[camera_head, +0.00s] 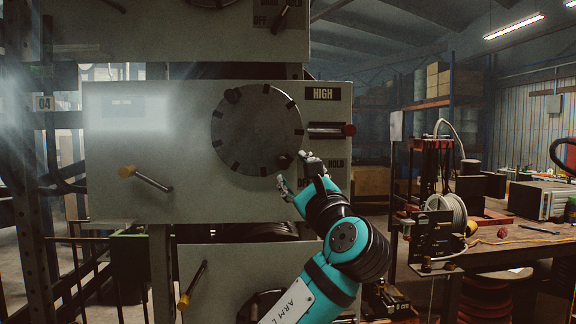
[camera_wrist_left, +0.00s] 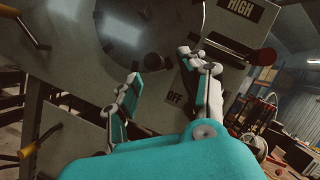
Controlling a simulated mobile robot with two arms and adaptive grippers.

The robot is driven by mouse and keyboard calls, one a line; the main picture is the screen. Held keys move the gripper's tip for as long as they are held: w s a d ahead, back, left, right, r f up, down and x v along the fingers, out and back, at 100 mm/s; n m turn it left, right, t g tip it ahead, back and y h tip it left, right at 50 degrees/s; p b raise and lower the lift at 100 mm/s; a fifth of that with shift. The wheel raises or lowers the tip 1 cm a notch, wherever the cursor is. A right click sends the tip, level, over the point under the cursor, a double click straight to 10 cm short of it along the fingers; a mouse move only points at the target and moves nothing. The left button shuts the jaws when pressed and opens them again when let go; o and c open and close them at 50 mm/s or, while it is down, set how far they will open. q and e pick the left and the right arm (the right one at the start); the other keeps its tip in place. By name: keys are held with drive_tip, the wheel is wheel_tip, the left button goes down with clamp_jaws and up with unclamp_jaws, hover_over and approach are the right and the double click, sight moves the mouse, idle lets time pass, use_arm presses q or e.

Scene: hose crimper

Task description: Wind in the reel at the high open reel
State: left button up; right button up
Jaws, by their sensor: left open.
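The high reel's grey front panel (camera_head: 190,195) carries a HIGH label (camera_head: 323,94) and a dark round disc (camera_head: 255,125) with notches around its rim. A dark knob (camera_head: 283,161) sits low on the disc's right side. A lever with a red knob (camera_head: 348,130) sticks out right of the disc, above a partly covered OFF/HOLD label. My left gripper (camera_head: 296,171) is open beside the disc's lower right edge, near the dark knob. In the left wrist view its spread fingers (camera_wrist_left: 160,66) are in front of the panel, with the disc (camera_wrist_left: 120,22) above. I cannot tell whether they touch anything. My right gripper is not in view.
A yellow-knobbed handle (camera_head: 150,179) juts from the panel's left side. Similar panels sit above and below (camera_head: 225,275), the lower one with another yellow-ended handle (camera_head: 192,285). A workbench (camera_head: 500,250) with a white cable spool (camera_head: 447,210) stands at right.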

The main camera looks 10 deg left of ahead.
use_arm(q)
drive_tip(key=v, duration=0.5)
drive_tip(key=shift+s+d, duration=0.1)
drive_tip(key=shift+s, duration=0.05)
